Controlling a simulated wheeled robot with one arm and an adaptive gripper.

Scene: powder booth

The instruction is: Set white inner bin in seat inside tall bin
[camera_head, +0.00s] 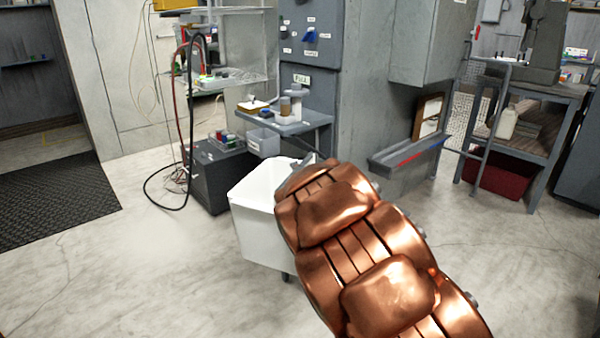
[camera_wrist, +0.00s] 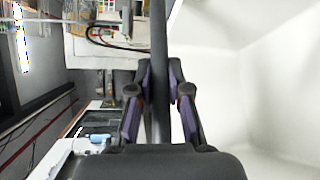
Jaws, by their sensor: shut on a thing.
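The white inner bin (camera_head: 262,215) shows in the head view left of my copper arm, which hides its right side. Its pale inside (camera_wrist: 245,85) fills the right of the wrist view. My gripper (camera_wrist: 159,80) is shut on a dark upright bar along the bin's edge, which seems to be its rim or handle. In the head view my gripper is mostly hidden behind my arm. A small dark foot-like part shows under the bin; I cannot tell what it belongs to. I cannot clearly make out the tall bin.
A dark grey box (camera_head: 213,178) and loose cables stand left of the bin. A small grey shelf (camera_head: 300,125) with jars is behind it. A grey trough-topped unit (camera_head: 408,158) and a bench (camera_head: 540,90) stand at right. The front-left floor is clear.

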